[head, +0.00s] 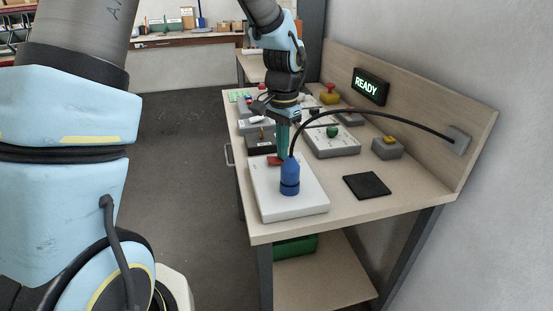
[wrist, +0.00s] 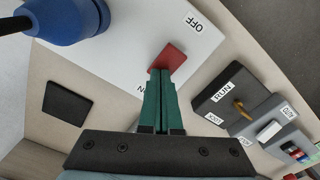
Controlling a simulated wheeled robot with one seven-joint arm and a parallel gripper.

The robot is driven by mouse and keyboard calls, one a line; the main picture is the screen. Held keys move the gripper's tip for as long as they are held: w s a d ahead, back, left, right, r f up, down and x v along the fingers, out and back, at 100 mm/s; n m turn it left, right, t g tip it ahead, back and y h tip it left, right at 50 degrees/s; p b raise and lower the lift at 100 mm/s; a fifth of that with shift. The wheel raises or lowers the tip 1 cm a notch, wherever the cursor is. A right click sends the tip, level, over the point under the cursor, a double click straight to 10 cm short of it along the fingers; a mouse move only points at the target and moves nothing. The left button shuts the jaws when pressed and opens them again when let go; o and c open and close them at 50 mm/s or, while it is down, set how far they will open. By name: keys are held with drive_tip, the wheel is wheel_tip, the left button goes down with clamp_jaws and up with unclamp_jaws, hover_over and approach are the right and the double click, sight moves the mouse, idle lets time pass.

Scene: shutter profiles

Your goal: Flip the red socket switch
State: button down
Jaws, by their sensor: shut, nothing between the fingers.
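The red switch (wrist: 168,57) sits on a white socket box (wrist: 130,50) with OFF and partly hidden ON labels. In the head view the red switch (head: 274,160) shows on the far part of the white box (head: 290,208), behind the blue plug. My gripper (wrist: 161,76) has green fingers, shut and empty, with the tips at the red switch's near edge; I cannot tell whether they touch it. In the head view my gripper (head: 282,156) points down just beside the switch. The blue plug (head: 290,178) stands upright in the box, its black cable arching right.
The cable runs to a grey wall block (head: 459,139). A dark box with a RUN label (wrist: 228,95) lies beside the white box. A green-button box (head: 333,140), a yellow-knob box (head: 388,147) and a black pad (head: 367,185) share the bench. A READY display (head: 370,86) hangs on the back panel.

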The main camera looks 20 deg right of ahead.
wheel_tip(320, 180, up, 7)
drive_tip(key=p, duration=0.5)
drive_tip(key=shift+p, duration=0.35)
drive_tip(key=shift+a, duration=0.1)
